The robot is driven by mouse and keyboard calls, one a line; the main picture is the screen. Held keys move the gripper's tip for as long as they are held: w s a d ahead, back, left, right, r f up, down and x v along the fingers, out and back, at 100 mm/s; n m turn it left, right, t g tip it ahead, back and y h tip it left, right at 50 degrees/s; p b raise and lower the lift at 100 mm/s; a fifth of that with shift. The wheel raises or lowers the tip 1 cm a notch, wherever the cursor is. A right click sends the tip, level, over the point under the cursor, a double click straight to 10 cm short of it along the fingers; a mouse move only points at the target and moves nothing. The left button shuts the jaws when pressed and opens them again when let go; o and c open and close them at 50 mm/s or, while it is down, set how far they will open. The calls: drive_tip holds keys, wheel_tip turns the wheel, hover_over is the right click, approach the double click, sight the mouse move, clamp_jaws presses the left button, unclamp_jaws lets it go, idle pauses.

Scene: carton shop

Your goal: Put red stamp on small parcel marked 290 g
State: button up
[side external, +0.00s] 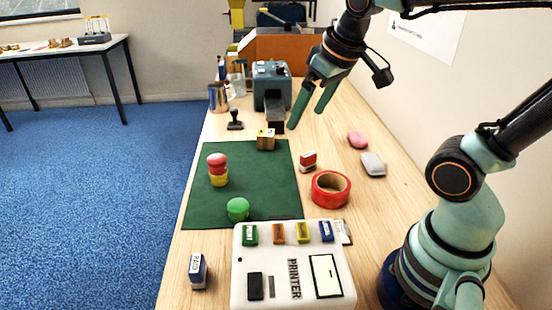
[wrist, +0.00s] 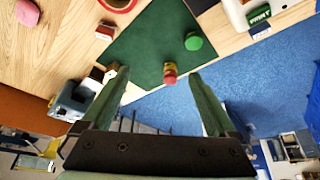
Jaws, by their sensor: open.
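A small red stamp (side external: 308,161) with a pale lower part stands on the wood just right of the green mat. It also shows at the upper left of the wrist view (wrist: 105,31). A small tan box (side external: 265,140) with dark and pale marks sits at the mat's far edge; any weight mark on it is too small to read. In the wrist view the box (wrist: 113,69) is by the left finger's tip. My gripper (side external: 305,119) is open and empty, above the table beyond the red stamp; its fingers also show in the wrist view (wrist: 158,76).
A red-and-yellow stack (side external: 217,168) and a green round piece (side external: 238,208) stand on the green mat (side external: 270,180). A red tape roll (side external: 331,189) and a white printer (side external: 292,270) are nearer. A grey-blue machine (side external: 271,85) stands farther back.

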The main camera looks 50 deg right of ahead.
drive_tip(key=shift+s+a+f+t, duration=0.45)
drive_tip(key=shift+s+a, duration=0.2)
drive_tip(key=shift+s, duration=0.2)
drive_tip(key=shift+s+a+f, duration=0.1)
drive_tip(key=shift+s+f, duration=0.1)
drive_tip(key=shift+f, duration=0.05)
drive_tip(key=c, duration=0.4)
drive_tip(key=n+g, duration=0.6)
drive_tip(key=n, duration=0.9)
hover_over(309, 154)
drive_tip(key=shift+t, duration=0.25)
drive_tip(key=f, duration=1.2)
drive_tip(key=shift+w+a+f, duration=0.1)
drive_tip(key=shift+a, duration=0.15)
drive_tip(key=shift+d+f, duration=0.15)
drive_tip(key=shift+f, duration=0.15)
wheel_tip(309, 154, down, 12)
drive_tip(key=shift+r, duration=0.15)
